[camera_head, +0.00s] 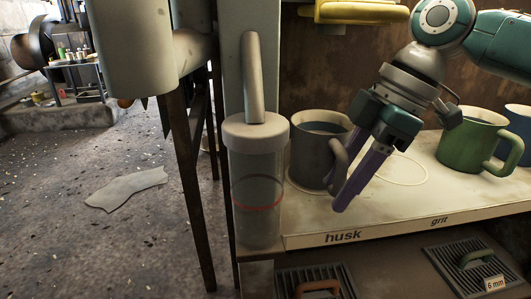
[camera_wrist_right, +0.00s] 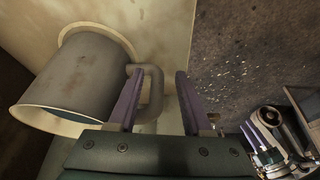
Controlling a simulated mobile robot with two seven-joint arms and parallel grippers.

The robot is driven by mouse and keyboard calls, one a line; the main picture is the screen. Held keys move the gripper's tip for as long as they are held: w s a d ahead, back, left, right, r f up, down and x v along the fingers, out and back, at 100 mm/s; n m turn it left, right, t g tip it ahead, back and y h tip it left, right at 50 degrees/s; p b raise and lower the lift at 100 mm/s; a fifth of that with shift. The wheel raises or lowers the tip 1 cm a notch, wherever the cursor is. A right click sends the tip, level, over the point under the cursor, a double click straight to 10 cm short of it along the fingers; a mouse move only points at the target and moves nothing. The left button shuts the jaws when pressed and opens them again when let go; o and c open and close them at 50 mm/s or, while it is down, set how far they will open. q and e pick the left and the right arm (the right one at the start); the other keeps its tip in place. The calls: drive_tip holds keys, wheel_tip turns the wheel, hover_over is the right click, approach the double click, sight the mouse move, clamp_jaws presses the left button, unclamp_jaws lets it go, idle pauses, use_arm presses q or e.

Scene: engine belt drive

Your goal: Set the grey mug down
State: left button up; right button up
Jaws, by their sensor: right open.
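The grey mug (camera_head: 307,157) stands upright on the pale shelf at the "husk" label, with dark liquid in it and its handle to the right. It also shows in the right wrist view (camera_wrist_right: 85,80), on a pale ring. My right gripper (camera_head: 347,200) is at the handle, its purple fingers pointing down. In the right wrist view the right gripper (camera_wrist_right: 159,76) has its fingers apart, with the handle (camera_wrist_right: 153,95) between them, nearer the left finger. I cannot tell whether a finger touches it.
A lidded clear jar (camera_head: 258,190) stands close left of the mug. An empty ring (camera_head: 427,172) marks the shelf above "grit". A green mug (camera_head: 467,145) and a blue mug (camera_head: 518,128) stand to the right. A yellow object (camera_head: 355,12) is above.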

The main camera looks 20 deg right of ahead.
drive_tip(key=shift+r, duration=0.35)
drive_tip(key=w+p+v, duration=0.1)
drive_tip(key=p+v, duration=0.3)
drive_tip(key=v, duration=0.2)
drive_tip(key=s+d, duration=0.1)
drive_tip(key=d, duration=0.2)
drive_tip(key=s+d+f, duration=0.1)
drive_tip(key=s+d, duration=0.1)
drive_tip(key=d, duration=0.2)
drive_tip(key=s+d+p, duration=0.1)
drive_tip(key=s+d, duration=0.1)
drive_tip(key=d, duration=0.1)
drive_tip(key=shift+s+d+f, duration=0.2)
drive_tip(key=shift+d, duration=0.05)
drive_tip(key=s+a+f+m+h, duration=0.1)
drive_tip(key=s+a+f+m, duration=0.1)
drive_tip(key=s+a+f, duration=0.45)
drive_tip(key=s+a+f+m, duration=0.1)
drive_tip(key=s+a+f, duration=0.3)
drive_tip(key=a, duration=0.6)
drive_tip(key=s+r+m+t+h, duration=0.2)
drive_tip(key=s+r+m, duration=0.2)
drive_tip(key=m, duration=0.4)
drive_tip(key=shift+s+a+r+m+h, duration=0.3)
drive_tip(key=shift+s+r+h, duration=0.1)
drive_tip(key=shift+s, duration=0.2)
